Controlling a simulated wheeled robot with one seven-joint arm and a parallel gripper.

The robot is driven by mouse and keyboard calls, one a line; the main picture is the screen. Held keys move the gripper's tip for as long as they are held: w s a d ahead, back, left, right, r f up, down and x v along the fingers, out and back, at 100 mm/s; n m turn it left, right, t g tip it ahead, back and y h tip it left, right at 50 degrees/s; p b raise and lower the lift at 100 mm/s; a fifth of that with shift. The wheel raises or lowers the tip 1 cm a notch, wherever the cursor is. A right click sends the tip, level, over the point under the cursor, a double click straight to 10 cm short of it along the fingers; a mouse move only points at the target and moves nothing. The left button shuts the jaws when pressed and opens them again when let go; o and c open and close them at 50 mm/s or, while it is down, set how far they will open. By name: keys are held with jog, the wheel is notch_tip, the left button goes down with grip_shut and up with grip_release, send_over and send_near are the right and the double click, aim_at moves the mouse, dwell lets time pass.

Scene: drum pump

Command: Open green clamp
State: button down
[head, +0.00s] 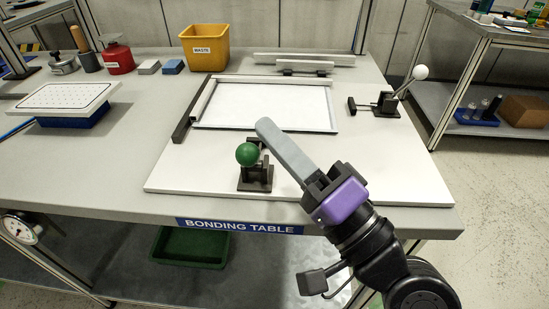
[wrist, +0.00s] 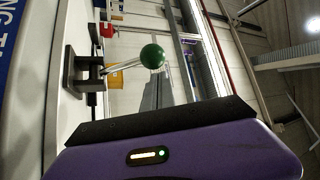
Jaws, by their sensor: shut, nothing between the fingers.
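The green clamp has a round green knob (head: 247,154) on a lever above a dark base (head: 256,178) at the board's front edge. In the wrist view the knob (wrist: 152,56) stands out from the board on its metal lever (wrist: 122,67), with the base (wrist: 72,72) at left. In the head view most of the lever is hidden behind the knob. My gripper (head: 263,125) is shut and empty. Its long grey fingers slant up-left, just right of the knob in the head view. Whether they touch the clamp is unclear.
A white-knobbed clamp (head: 388,103) stands at the board's right. A framed white panel (head: 262,106) lies behind the green clamp. A yellow waste bin (head: 206,48), red can (head: 118,58) and perforated plate (head: 66,97) are farther left. The white board's front right is clear.

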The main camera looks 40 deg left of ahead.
jog(key=n+y+b, duration=0.1)
jog(key=b, duration=0.2)
jog(key=s+f+n+g+b, duration=0.1)
jog(key=b, duration=0.2)
jog(key=shift+s+d+n+y, duration=0.15)
jog(key=shift+d+n+y, duration=0.15)
jog(key=shift+d+y, duration=0.1)
jog(key=shift+s+n+g+b, duration=0.15)
jog(key=shift+n+g+b, duration=0.15)
jog(key=shift+b, duration=0.4)
jog(key=shift+r, duration=0.1)
